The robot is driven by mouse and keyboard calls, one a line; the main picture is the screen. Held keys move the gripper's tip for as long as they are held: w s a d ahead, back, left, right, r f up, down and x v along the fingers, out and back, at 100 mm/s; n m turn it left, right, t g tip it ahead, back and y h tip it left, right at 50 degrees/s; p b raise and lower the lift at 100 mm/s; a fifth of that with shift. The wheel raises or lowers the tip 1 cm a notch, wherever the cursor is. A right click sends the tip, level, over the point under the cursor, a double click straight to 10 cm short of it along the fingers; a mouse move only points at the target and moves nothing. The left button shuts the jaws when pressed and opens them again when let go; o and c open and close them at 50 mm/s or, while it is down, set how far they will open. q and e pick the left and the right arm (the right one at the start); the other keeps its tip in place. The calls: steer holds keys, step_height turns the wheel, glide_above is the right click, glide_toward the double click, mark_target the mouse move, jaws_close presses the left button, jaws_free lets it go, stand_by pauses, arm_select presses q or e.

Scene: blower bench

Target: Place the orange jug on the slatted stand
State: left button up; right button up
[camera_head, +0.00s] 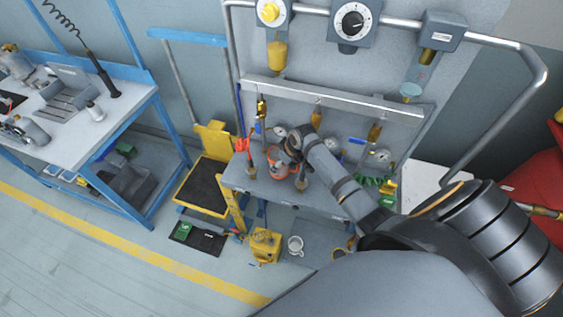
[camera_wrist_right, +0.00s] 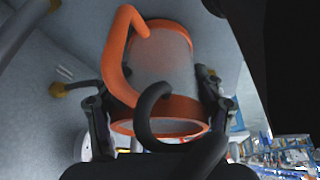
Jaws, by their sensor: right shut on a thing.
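The orange jug (camera_wrist_right: 165,65) has a greyish see-through body, orange bands and an orange handle on its left side in the right wrist view. My right gripper (camera_wrist_right: 153,95) is shut on it, with a finger on each side. In the head view the jug (camera_head: 277,164) is partly hidden by my right gripper (camera_head: 287,153), over the grey shelf of the blower bench. I cannot tell whether the jug touches the shelf. I cannot pick out the slatted stand with certainty; a grey ridged piece (camera_head: 70,88) sits on the left table. My left gripper is not in view.
The grey bench shelf (camera_head: 255,187) holds gauges and fittings close around my right gripper. A yellow cart (camera_head: 187,190) with a dark tray stands left of it. A blue-framed table (camera_head: 125,98) is at the far left. The floor before it is open.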

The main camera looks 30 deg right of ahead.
steer(key=o, duration=1.2)
steer(key=shift+f, duration=0.1)
